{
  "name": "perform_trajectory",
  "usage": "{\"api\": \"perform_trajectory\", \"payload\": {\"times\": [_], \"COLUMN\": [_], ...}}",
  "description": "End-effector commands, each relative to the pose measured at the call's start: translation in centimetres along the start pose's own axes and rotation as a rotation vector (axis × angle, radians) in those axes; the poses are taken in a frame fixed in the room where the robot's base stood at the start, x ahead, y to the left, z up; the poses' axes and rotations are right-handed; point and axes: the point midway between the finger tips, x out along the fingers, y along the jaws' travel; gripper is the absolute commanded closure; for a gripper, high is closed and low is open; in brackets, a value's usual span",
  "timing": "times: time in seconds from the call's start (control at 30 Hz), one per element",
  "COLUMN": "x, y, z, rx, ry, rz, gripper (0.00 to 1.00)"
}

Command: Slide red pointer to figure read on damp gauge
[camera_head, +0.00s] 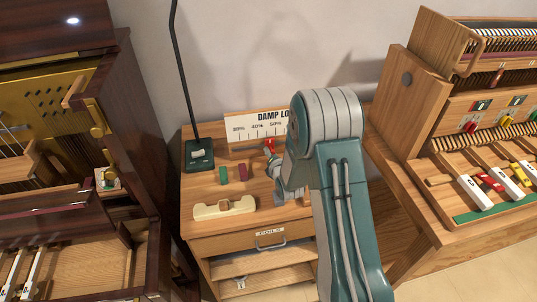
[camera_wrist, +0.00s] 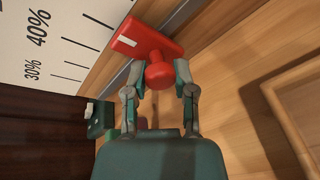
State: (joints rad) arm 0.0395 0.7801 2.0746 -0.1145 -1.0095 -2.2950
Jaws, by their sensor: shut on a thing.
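The red pointer (camera_wrist: 148,42) has a white index mark and a round red knob (camera_wrist: 160,74). My gripper (camera_wrist: 159,75) is shut on the knob, with one finger on each side. The pointer sits at a slot along the foot of the white damp scale board (camera_wrist: 62,38), and in the wrist view it is past the 40% mark. In the head view, the red pointer (camera_head: 269,146) is partly hidden beside my gripper (camera_head: 273,152). The board reads "DAMP LO..." with 30%, 40% and 50% visible; my arm hides its right part. I cannot make out a damp gauge reading.
The board stands at the back of a wooden cabinet top (camera_head: 205,232). A lamp base (camera_head: 199,154), a green block (camera_head: 223,175), a dark red block (camera_head: 243,172) and a cream piece (camera_head: 224,208) lie left of my arm. A piano (camera_head: 128,150) stands left, a keyed wooden model (camera_head: 470,130) right.

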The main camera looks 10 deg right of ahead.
Motion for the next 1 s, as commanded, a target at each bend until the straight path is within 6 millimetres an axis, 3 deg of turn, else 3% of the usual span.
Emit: {"api": "perform_trajectory", "payload": {"times": [0.33, 0.77, 0.8, 0.87, 1.0], "x": [-0.3, -0.5, -0.5, -0.5, -0.5], "y": [-5.1, -5.8, -5.8, -5.8, -5.8], "z": [5.0, 5.7, 5.7, 5.7, 5.7], "rx": [0.001, 0.001, 0.001, 0.001, 0.0], "ry": [-0.002, 0.003, 0.003, 0.003, 0.002], "rz": [-0.006, -0.005, -0.005, -0.005, -0.004], "gripper": [1.0, 1.0, 0.57, 0.3, 0.3]}}
